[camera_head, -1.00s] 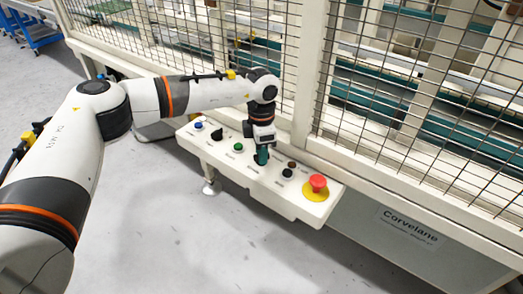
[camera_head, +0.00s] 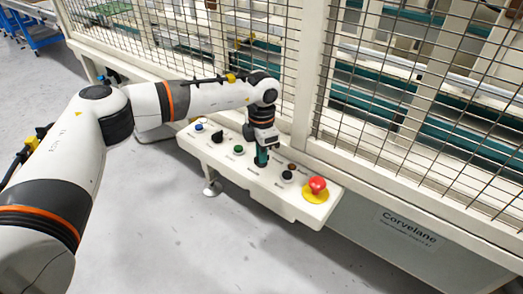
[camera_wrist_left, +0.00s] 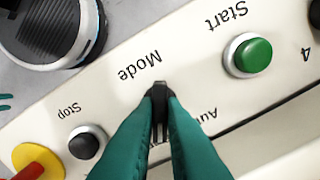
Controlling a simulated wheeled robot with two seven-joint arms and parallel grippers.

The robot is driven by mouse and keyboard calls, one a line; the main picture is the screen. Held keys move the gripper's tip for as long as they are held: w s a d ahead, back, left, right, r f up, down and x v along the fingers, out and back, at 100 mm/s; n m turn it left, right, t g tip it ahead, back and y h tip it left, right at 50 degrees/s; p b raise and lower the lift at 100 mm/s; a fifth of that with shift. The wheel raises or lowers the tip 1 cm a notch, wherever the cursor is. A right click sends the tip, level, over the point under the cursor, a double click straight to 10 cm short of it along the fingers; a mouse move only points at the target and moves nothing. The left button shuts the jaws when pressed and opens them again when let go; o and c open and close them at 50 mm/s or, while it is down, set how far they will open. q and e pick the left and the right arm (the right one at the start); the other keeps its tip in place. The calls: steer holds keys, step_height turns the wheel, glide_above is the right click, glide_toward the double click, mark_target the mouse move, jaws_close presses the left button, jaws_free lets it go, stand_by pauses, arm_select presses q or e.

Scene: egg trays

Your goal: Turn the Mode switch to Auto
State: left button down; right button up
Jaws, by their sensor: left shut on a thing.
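The Mode switch is a small black knob (camera_wrist_left: 159,88) on the white control panel (camera_head: 222,161). In the left wrist view, the word Mode is printed beside it and the Auto label is partly covered by a finger. My left gripper (camera_head: 262,160) reaches down onto the panel from above. Its teal fingers (camera_wrist_left: 160,105) are shut on the knob, one on each side. The fingers hide much of the knob, so I cannot tell exactly which position it points to. My right gripper is not in view.
A green Start button (camera_wrist_left: 248,55) and a black Stop button (camera_wrist_left: 87,142) flank the switch. A red emergency stop (camera_head: 317,185) stands at the panel's right end. Another black knob (camera_head: 217,136) and a blue button (camera_head: 199,126) are at the left. A wire-mesh fence rises behind.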

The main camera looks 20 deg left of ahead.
arm_select(q)
steer(key=n+p, duration=0.2)
steer(key=n, duration=0.5)
steer(key=shift+r+p, duration=0.15)
steer(key=shift+p, duration=0.25)
steer(key=n+p, duration=0.2)
steer(key=n, duration=0.3)
steer(key=shift+n, duration=0.4)
steer(key=shift+n+p, duration=0.4)
steer(key=shift+n, duration=0.3)
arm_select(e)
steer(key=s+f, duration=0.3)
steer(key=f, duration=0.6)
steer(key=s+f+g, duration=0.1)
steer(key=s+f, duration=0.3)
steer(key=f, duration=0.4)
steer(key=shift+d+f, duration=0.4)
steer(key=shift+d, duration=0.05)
arm_select(q)
steer(key=c, duration=1.5)
jaws_free()
